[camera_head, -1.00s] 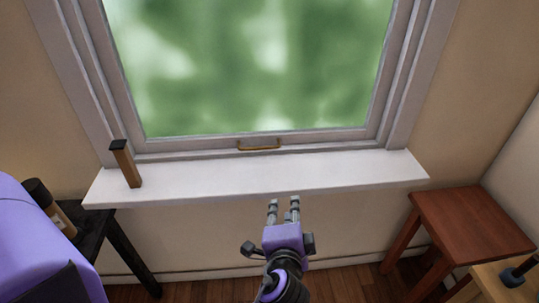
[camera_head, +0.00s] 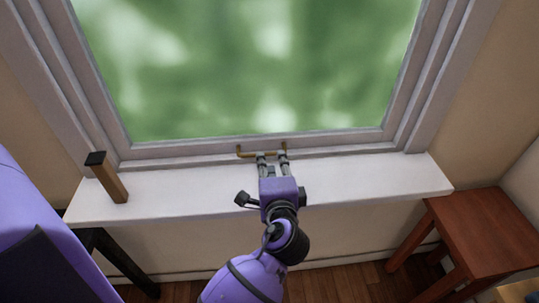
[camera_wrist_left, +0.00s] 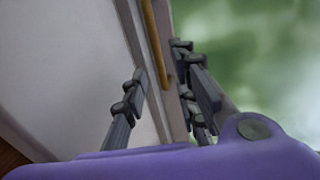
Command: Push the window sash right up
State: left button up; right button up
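The window sash (camera_head: 330,143) is down, its bottom rail close above the white sill (camera_head: 370,180). A brass handle (camera_head: 243,153) is fixed to the bottom rail; it also shows in the left wrist view (camera_wrist_left: 154,40). My left gripper (camera_head: 272,157) is at the handle, its fingertips overlapping the handle in the head view. In the left wrist view the fingers (camera_wrist_left: 160,90) are apart, with the handle bar running up between and beyond them. I cannot tell whether they touch it. My right gripper is not in view.
A wooden block with a dark top (camera_head: 106,178) stands on the sill at the left. A reddish wooden stool (camera_head: 485,235) is at the right below the sill. A dark table (camera_head: 118,262) is at the lower left. The middle of the sill is otherwise clear.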

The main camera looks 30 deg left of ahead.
aim_at(269, 155)
pick_arm(q)
jog(key=shift+x, duration=2.15)
grip_shut()
